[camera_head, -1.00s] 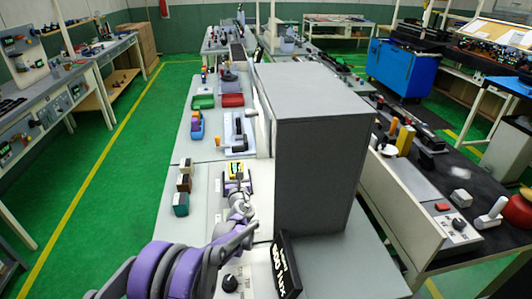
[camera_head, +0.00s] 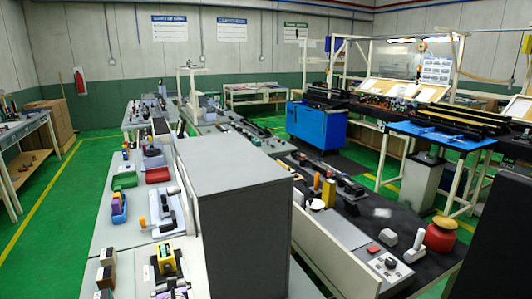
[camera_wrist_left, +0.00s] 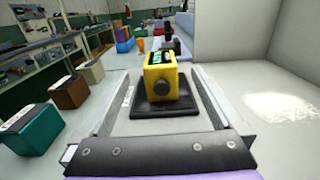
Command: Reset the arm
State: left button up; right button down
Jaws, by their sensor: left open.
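My left gripper (camera_head: 178,291) shows only in small part at the bottom edge of the head view. In the left wrist view its two fingers (camera_wrist_left: 163,98) are spread apart, with nothing held between them. A yellow block-like device (camera_wrist_left: 161,78) with a black round knob sits on a black base (camera_wrist_left: 165,107), ahead of the gripper. The same yellow device (camera_head: 166,259) stands on the bench in the head view. My right gripper is not in view.
A tall grey cabinet (camera_head: 243,225) stands right of the left gripper. Several small blocks, including a teal one (camera_wrist_left: 33,130) and a brown one (camera_wrist_left: 69,92), stand to the left. Green (camera_head: 124,180) and red (camera_head: 158,175) bins are farther along the bench (camera_head: 128,232).

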pick_arm(q)
jog(key=v, duration=0.3)
jog(key=s+a+r+n+g+p, duration=0.1)
jog(key=s+r+n+g+p, duration=0.25)
jog(key=s+n, duration=0.5)
jog(key=s+r+n+g+p, duration=0.2)
jog(key=s+r+n+g, duration=0.15)
jog(key=s+n, duration=0.5)
jog(key=s+d+n+g+h+p, duration=0.2)
jog(key=s+d+n+h+p, duration=0.2)
jog(key=s+d+n+h, duration=0.3)
jog(key=s+d+n, duration=0.5)
jog(key=s+n, duration=0.1)
jog(key=shift+f+n+g+h, duration=0.15)
jog(key=shift+n+g+h, duration=0.25)
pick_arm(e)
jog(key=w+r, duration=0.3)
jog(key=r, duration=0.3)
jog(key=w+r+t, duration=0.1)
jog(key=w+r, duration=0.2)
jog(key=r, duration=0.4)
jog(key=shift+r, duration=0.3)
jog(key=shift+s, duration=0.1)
pick_arm(q)
jog(key=shift+w+a, duration=0.1)
